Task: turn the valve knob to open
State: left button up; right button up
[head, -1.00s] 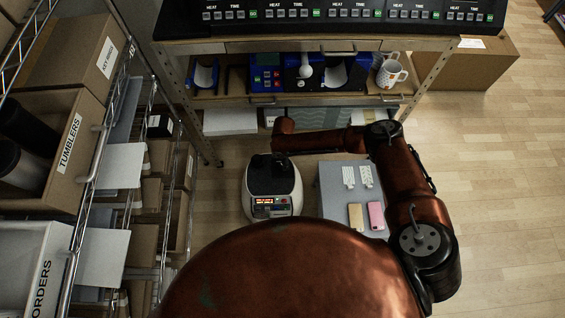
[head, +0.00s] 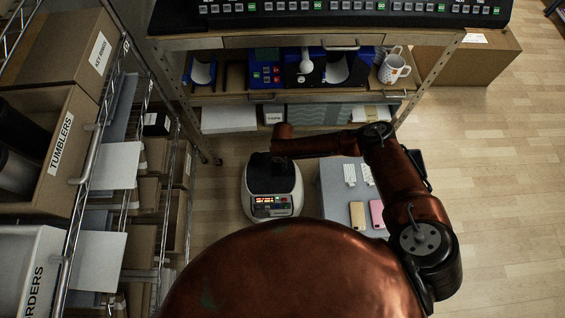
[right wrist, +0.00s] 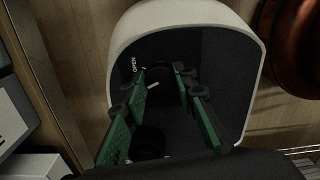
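A white rounded machine with a black top (head: 271,178) and a lit front panel stands on the floor, below the arm's end. In the right wrist view its dark recessed face (right wrist: 215,85) shows, with a white OPEN label. A small, dark knob-like shape (right wrist: 167,78) with a short white mark beside it is in shadow near the label. My right gripper (right wrist: 156,80) is at this face. Its two green fingers stand apart, one on each side of the dark shape. Contact cannot be made out. My left gripper is out of view.
Right of the machine is a grey low table (head: 336,195) with two small white items, a tan block and a pink block. A wire rack (head: 78,190) with boxes stands at left. Behind is a shelf with blue presses and white mugs (head: 391,68).

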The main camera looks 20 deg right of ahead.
jog(key=c, duration=0.6)
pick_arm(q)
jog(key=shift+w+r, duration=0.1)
pick_arm(e)
jog(key=m+p, duration=0.2)
jog(key=m, duration=0.2)
jog(key=shift+s+r+p, duration=0.1)
jog(key=shift+p, duration=0.3)
jog(key=m+p, duration=0.1)
jog(key=m, duration=0.2)
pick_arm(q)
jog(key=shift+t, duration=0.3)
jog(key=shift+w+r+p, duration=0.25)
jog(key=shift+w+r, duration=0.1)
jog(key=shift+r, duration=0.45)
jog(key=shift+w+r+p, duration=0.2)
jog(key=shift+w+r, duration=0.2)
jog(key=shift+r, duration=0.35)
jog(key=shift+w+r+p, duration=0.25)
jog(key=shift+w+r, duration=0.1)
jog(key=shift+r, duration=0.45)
pick_arm(e)
jog(key=shift+m, duration=1.4)
